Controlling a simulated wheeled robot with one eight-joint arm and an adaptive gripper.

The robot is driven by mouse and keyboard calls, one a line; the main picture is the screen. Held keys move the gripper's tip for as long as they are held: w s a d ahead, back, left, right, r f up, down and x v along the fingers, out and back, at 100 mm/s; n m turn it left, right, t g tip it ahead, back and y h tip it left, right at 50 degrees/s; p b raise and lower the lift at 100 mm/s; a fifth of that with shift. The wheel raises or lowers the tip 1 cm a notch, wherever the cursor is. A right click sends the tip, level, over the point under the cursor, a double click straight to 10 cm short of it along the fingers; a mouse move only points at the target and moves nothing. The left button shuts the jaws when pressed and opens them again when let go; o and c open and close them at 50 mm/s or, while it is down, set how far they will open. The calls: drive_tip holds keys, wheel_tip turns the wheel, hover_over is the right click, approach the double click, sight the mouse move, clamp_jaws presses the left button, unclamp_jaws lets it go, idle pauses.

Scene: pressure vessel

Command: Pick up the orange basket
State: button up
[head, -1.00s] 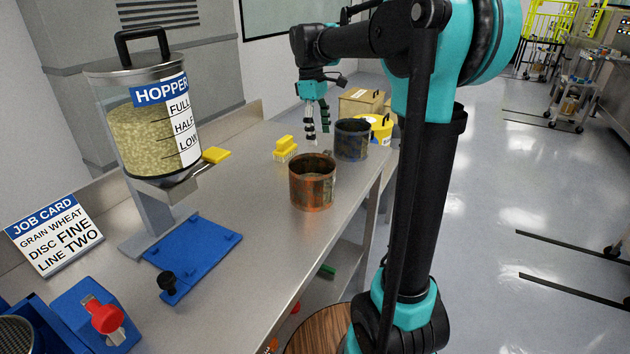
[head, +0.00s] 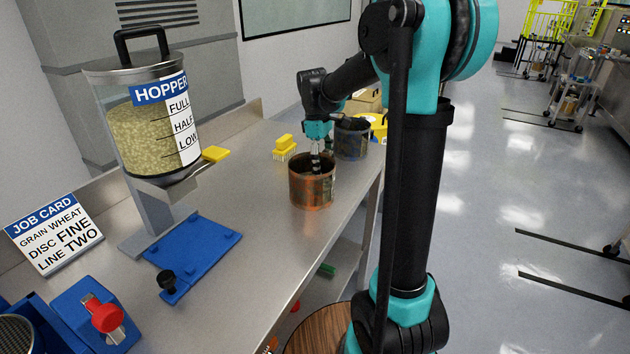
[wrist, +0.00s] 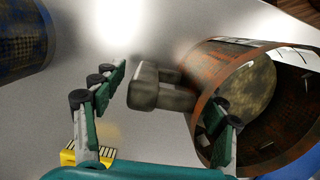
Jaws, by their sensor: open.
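The orange basket (head: 312,186) is a rusty orange-brown round container with an open top, standing upright on the steel bench. In the wrist view the basket (wrist: 215,65) fills the right side, its open mouth and block-like side handle (wrist: 158,86) showing. My gripper (head: 316,160) is at the basket's rim in the head view. In the wrist view my gripper (wrist: 165,110) is open, one finger left of the handle and the other at the basket's mouth, with the handle between them. I cannot tell whether a finger touches the wall.
A dark blue basket (head: 352,143) stands just behind. A yellow brush (head: 284,147) lies to the left. The hopper (head: 150,120), a blue plate (head: 192,255) and a job card (head: 52,234) are further left. The bench in front of the basket is clear.

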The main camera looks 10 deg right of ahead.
drive_tip(key=shift+c, duration=0.3)
drive_tip(key=c, duration=1.6)
drive_tip(key=shift+r, duration=0.1)
wheel_tip(320, 180, up, 20)
